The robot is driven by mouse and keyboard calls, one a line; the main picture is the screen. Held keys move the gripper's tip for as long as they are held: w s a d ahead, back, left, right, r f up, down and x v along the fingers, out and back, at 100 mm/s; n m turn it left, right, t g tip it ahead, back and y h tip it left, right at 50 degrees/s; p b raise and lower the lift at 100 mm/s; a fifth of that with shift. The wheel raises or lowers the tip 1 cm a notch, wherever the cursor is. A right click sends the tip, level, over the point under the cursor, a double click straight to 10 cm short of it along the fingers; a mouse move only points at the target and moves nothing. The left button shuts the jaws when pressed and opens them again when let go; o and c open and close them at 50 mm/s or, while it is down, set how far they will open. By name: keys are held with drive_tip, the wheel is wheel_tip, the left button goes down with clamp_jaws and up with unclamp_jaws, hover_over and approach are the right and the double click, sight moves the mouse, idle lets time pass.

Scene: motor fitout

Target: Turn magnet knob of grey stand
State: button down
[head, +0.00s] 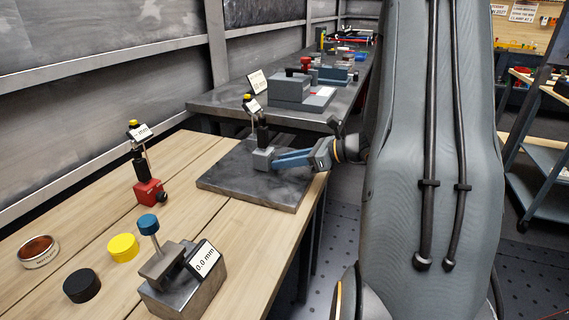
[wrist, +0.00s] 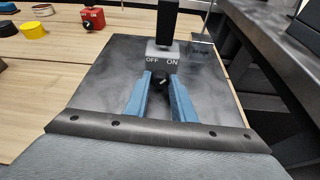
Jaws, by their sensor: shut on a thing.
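The grey stand (head: 263,159) stands upright on the dark metal plate, with a black post and a small indicator above it. In the wrist view its grey base (wrist: 163,53) carries the words OFF and ON. The magnet knob (wrist: 160,81) is black with a pale mark and sits on the front of the base, below those words. My gripper (head: 275,161) reaches in from the right at the base. In the wrist view its blue fingers (wrist: 161,84) stand on both sides of the knob, shut on it. The head view hides the knob behind the fingers.
The dark plate (head: 235,184) lies on the wooden bench (head: 115,185). A red stand (head: 149,191) is to its left. A dial block reading 0.0 mm (head: 180,295) and yellow and black discs stand nearer. Another bench (head: 215,103) holds grey equipment behind.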

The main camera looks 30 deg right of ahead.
drive_tip(key=shift+s+a+n+t+h+b, duration=0.1)
drive_tip(key=shift+n+t+h+b, duration=0.4)
drive_tip(key=shift+n+b, duration=0.65)
drive_tip(key=c, duration=1.5)
unclamp_jaws()
drive_tip(key=shift+v, duration=3.9)
drive_tip(key=shift+m, duration=0.25)
